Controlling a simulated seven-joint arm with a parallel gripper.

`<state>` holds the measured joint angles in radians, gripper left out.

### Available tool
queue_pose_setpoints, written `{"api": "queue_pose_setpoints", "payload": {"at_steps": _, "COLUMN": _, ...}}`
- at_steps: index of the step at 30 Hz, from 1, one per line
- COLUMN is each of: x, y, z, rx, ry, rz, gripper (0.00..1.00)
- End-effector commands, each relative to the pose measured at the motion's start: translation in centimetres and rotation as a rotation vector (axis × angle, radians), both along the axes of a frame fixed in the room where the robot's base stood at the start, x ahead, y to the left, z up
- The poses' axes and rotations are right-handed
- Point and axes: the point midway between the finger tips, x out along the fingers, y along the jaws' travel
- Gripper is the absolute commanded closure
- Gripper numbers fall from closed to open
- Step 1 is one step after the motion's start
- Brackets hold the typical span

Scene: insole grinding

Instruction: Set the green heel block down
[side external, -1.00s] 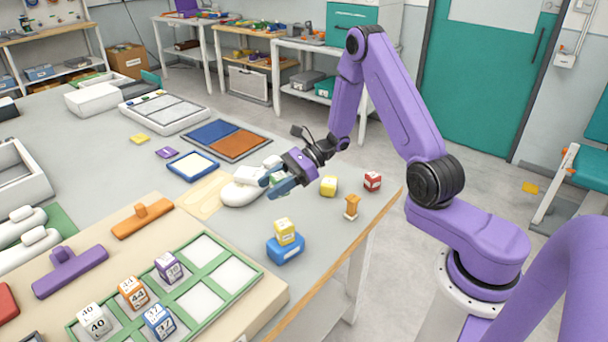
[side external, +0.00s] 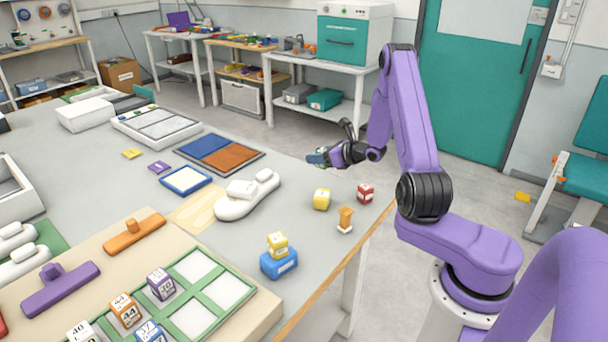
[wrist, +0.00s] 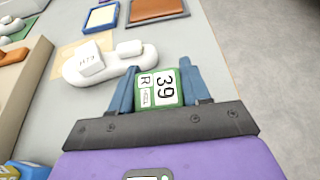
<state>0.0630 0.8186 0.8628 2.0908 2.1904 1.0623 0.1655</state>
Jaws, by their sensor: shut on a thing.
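My gripper (side external: 326,157) is raised in the air above the far right part of the table. In the wrist view my gripper (wrist: 158,74) has its blue fingers shut on the green heel block (wrist: 157,90), one on each side. The block's white label reads 39, R and heel. In the side external view the block is small and mostly hidden by the fingers. A white sole-shaped form (side external: 238,206) with white blocks on it lies on the table, left of and below my gripper; it also shows in the wrist view (wrist: 78,73).
A blue block (side external: 279,264) carries a yellow one. A green-framed rack (side external: 231,312) is in front; a blue-and-brown tray (side external: 205,146) lies behind.

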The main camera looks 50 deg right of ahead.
Motion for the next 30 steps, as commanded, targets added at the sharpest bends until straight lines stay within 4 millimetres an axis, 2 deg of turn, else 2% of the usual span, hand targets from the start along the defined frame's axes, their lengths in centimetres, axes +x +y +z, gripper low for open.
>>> {"api": "queue_pose_setpoints", "payload": {"at_steps": 10, "x": 5.6, "y": -2.7, "z": -2.8, "rx": -0.001, "ry": -0.002, "rz": 0.003, "gripper": 0.85}}
{"api": "queue_pose_setpoints", "payload": {"at_steps": 15, "x": 7.5, "y": -3.6, "z": -5.4, "rx": 0.000, "ry": -0.001, "rz": 0.003, "gripper": 0.85}}
{"api": "queue_pose_setpoints", "payload": {"at_steps": 21, "x": 9.2, "y": -4.4, "z": -7.5, "rx": -0.001, "ry": -0.001, "rz": 0.004, "gripper": 0.85}}
{"api": "queue_pose_setpoints", "payload": {"at_steps": 26, "x": 9.6, "y": -4.6, "z": -8.1, "rx": 0.000, "ry": -0.002, "rz": 0.002, "gripper": 0.85}}
{"api": "queue_pose_setpoints", "payload": {"at_steps": 30, "x": 10.1, "y": -4.9, "z": -9.3, "rx": 0.001, "ry": 0.000, "rz": 0.003, "gripper": 0.85}}
